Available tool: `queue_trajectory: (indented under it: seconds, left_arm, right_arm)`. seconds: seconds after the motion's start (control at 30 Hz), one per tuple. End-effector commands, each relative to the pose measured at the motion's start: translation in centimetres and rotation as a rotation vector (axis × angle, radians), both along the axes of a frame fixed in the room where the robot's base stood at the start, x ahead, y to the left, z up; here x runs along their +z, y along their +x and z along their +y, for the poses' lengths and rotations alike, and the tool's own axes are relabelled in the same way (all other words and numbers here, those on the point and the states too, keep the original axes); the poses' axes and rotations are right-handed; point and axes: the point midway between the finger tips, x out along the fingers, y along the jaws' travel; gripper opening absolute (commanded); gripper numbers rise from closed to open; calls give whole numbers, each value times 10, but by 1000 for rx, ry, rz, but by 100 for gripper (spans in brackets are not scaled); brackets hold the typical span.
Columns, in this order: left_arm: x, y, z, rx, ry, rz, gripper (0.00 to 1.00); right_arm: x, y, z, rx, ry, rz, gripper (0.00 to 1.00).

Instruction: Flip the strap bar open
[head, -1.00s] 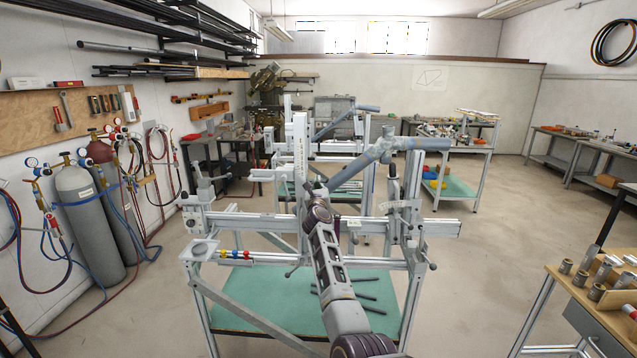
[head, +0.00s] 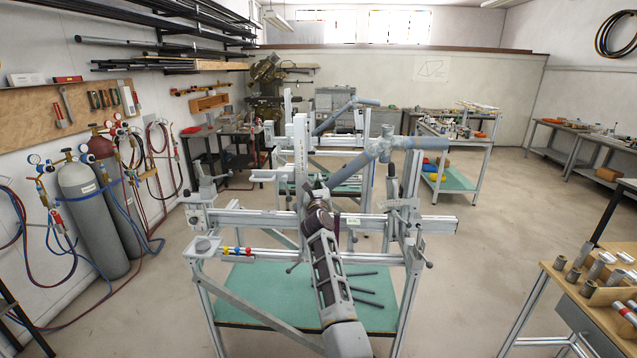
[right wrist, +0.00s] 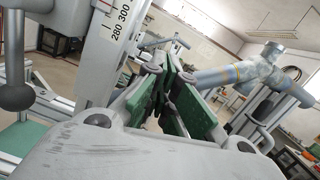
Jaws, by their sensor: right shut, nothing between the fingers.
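The frame jig (head: 245,219) stands in the middle of the head view, with a horizontal rail, upright posts and a grey-blue tube (head: 350,176) slanting up to the right. My right arm reaches in from below, and its gripper (head: 316,188) is by the scaled upright (head: 301,165), at the tube's lower left end. In the right wrist view, the green-padded fingers (right wrist: 174,88) are together and empty, between the scaled post (right wrist: 113,40) and the tube (right wrist: 210,78). I cannot tell which part is the strap bar; the hand may hide it. My left gripper is not in view.
A teal lower shelf (head: 262,290) with dark rods lies under the rail. A second similar jig stands behind. Gas cylinders (head: 82,215) stand at the left, and a wooden-topped bench with metal parts (head: 590,290) is at the right. Open floor lies around the jig.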

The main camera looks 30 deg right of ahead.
Motion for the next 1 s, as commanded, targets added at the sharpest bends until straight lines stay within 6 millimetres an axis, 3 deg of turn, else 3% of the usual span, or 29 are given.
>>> queue_trajectory:
  seconds: [0.7, 1.0]
  left_arm:
    - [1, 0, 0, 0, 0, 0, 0]
    - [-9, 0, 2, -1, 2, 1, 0]
  right_arm:
    - [4, -11, 7, 2, 0, 1, 0]
    - [-15, -16, 6, -17, 1, 10, 0]
